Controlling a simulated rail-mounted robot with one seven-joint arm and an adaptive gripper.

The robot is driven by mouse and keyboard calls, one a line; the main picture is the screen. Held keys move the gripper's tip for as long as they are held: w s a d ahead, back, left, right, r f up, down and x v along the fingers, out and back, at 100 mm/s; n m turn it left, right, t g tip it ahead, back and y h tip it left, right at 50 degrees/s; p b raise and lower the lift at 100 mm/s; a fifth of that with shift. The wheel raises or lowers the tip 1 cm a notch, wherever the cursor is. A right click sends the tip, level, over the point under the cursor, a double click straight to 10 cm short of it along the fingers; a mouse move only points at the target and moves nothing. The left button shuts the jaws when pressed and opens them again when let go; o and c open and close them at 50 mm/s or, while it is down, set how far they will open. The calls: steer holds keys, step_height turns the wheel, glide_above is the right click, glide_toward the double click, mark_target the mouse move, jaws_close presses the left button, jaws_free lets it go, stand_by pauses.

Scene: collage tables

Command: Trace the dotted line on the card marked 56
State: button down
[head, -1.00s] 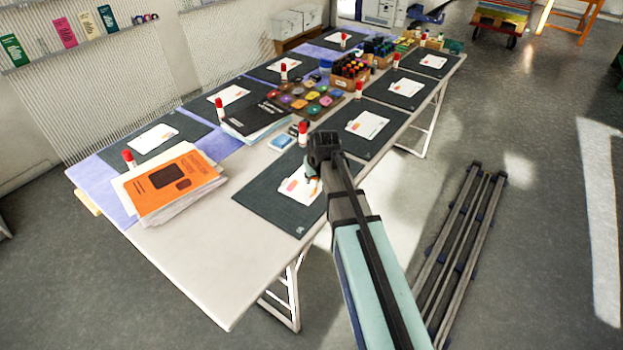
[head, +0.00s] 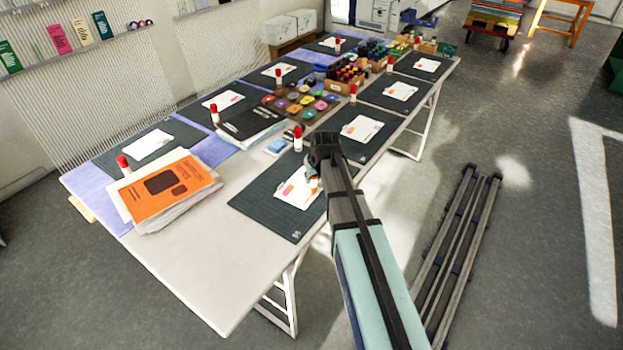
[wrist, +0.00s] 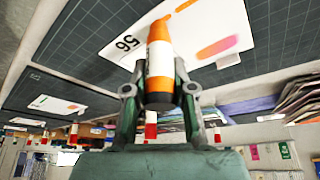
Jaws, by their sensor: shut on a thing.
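The card marked 56 (wrist: 122,30) lies on a dark cutting mat (wrist: 75,30), with a blurred orange-pink band and a smaller orange mark. No dotted line can be made out. The card also shows in the head view (head: 290,194), partly behind my gripper. My gripper (wrist: 160,92) is shut on an orange and white marker (wrist: 159,55), whose orange end points at the card. I cannot tell whether the tip touches it. In the head view my gripper (head: 313,172) is over the card's right part, and the marker is mostly hidden by my arm.
A red-capped glue stick (head: 298,139) and a blue pad (head: 277,146) stand near the mat's back edge. An orange booklet (head: 195,172) lies on papers to the left. Other mats with cards, an ink-pad tray (head: 298,104) and marker boxes lie further back. The table's front-left corner is bare.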

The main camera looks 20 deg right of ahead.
stand_by(0.3)
steer(key=shift+r+p, duration=2.1)
steer(key=shift+r, duration=1.35)
steer(key=shift+f, duration=0.15)
steer(key=shift+f+b, duration=1.55)
steer(key=shift+f, duration=1.15)
steer(key=shift+f+b, duration=0.3)
steer(key=shift+f, duration=0.3)
steer(key=shift+s+a, duration=0.1)
steer(key=shift+s+a, duration=0.5)
steer(key=shift+a, duration=0.05)
steer(key=shift+s+a, duration=0.2)
